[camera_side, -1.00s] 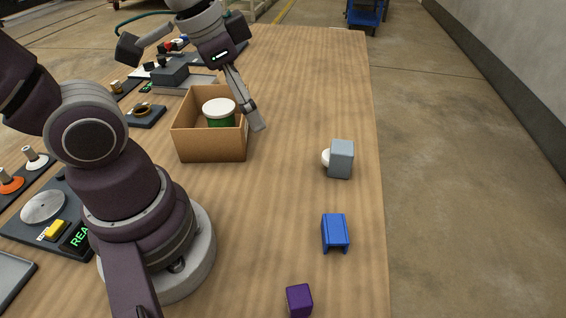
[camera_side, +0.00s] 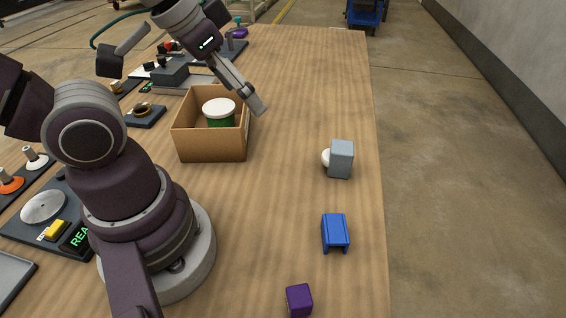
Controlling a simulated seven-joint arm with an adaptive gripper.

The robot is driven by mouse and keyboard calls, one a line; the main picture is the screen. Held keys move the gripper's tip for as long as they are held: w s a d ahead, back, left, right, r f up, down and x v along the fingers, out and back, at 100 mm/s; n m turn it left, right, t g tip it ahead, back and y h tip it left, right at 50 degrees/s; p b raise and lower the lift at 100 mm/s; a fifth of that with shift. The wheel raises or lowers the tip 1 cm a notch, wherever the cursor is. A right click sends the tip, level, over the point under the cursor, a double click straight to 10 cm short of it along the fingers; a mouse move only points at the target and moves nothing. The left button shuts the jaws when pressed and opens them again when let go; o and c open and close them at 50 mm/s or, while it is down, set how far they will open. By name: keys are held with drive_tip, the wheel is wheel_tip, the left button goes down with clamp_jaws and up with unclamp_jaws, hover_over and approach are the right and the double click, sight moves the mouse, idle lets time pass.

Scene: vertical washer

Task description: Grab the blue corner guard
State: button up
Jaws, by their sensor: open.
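The blue corner guard (camera_side: 335,232) is a small channel-shaped piece on the wooden table, right of the middle and near the table's right edge. Nothing touches it. My gripper (camera_side: 260,108) is in the air beside the right wall of the cardboard box, well behind and to the left of the blue corner guard. It is open and I see nothing held in it. The gap between its fingers is hard to make out from this side.
The cardboard box (camera_side: 210,146) holds a green can with a white lid (camera_side: 219,107). A grey block (camera_side: 341,159) with a white round thing beside it stands behind the blue guard. A purple cube (camera_side: 299,299) lies in front. The table between box and guard is clear.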

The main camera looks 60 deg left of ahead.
drive_tip(key=m+g, duration=0.5)
drive_tip(key=m, duration=1.8)
hover_over(336, 231)
wheel_tip(336, 231, down, 8)
drive_tip(key=shift+s+d+f+m+g, duration=0.15)
drive_tip(key=shift+d+f+m, duration=0.25)
drive_tip(key=shift+f, duration=0.2)
drive_tip(key=shift+w+d+f+m+g, duration=0.15)
drive_tip(key=shift+d+f+m, duration=0.15)
drive_tip(key=shift+f+m, duration=0.25)
drive_tip(key=f, duration=0.3)
drive_tip(key=a+f, duration=0.1)
drive_tip(key=f, duration=0.6)
drive_tip(key=shift+a, duration=0.2)
drive_tip(key=shift+c, duration=0.2)
drive_tip(key=shift+r, duration=0.1)
drive_tip(key=c, duration=0.9)
